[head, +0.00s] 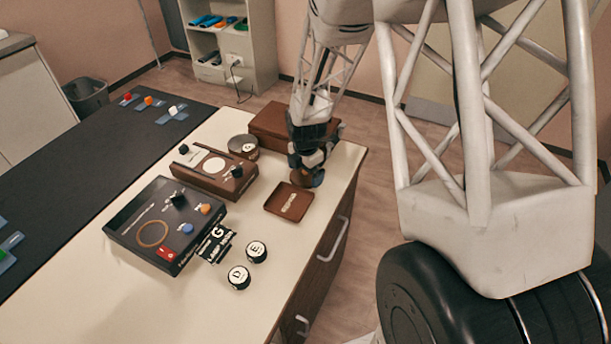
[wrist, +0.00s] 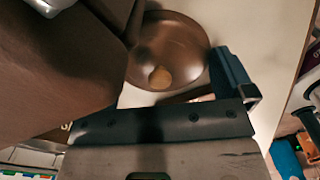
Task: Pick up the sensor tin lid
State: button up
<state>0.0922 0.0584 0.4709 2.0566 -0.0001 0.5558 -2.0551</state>
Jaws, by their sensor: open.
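A round brown lid (wrist: 172,48) with a small tan knob, which looks like the sensor tin lid, lies in the wrist view just beyond my gripper. In the head view, a small brown part of it (head: 299,179) shows below my gripper (head: 307,172), mostly hidden. My gripper is open, with one dark finger at the lid's right edge in the wrist view; the other finger is hard to make out. I cannot tell whether the finger touches the lid. A round grey tin (head: 242,144) with a label stands left of my gripper in the head view.
A brown box (head: 270,122) stands close behind my gripper and fills the left of the wrist view (wrist: 50,70). A shallow brown tray (head: 290,202) lies in front. Brown and black control panels (head: 150,222) stand to the left. The table's right edge is near.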

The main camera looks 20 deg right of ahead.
jog(key=shift+c, duration=0.5)
jog(key=c, duration=0.7)
jog(key=shift+s+f, duration=0.1)
jog(key=shift+r, duration=0.65)
grip_shut()
jog(key=shift+s+r, duration=0.2)
jog(key=shift+r, duration=0.45)
jog(key=shift+s+r, duration=0.15)
jog(key=shift+r, duration=0.45)
jog(key=s, duration=0.5)
jog(key=s+a+r, duration=0.1)
jog(key=s, duration=0.9)
jog(key=shift+a+r, duration=0.2)
jog(key=shift+a, duration=0.05)
jog(key=shift+w, duration=0.1)
